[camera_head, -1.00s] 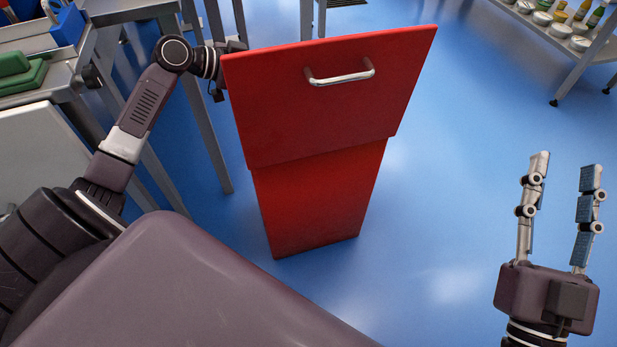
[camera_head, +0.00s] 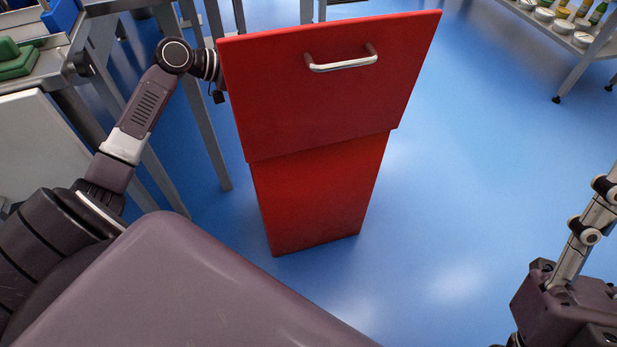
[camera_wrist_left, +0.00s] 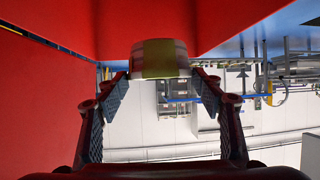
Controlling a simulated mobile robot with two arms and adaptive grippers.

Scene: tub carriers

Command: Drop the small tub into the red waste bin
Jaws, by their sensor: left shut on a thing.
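The small tub (camera_wrist_left: 160,60), silvery with a yellow-green band, is gripped between the fingertips of my left gripper (camera_wrist_left: 160,84) in the left wrist view. Red surfaces of the bin fill the top and left there, close around the tub; I cannot tell whether it is inside the opening. In the head view the red waste bin (camera_head: 320,200) stands upright in the centre, its handled front panel (camera_head: 310,105) facing me. That panel hides my left gripper and the tub. My right gripper (camera_head: 590,235) is cut off at the right edge, with one finger showing and no tub visible there.
A metal table (camera_head: 62,75) with green and blue containers stands at the left. A shelf (camera_head: 560,38) with jars and bottles is at the top right. Blue floor (camera_head: 470,180) is clear right of the bin.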

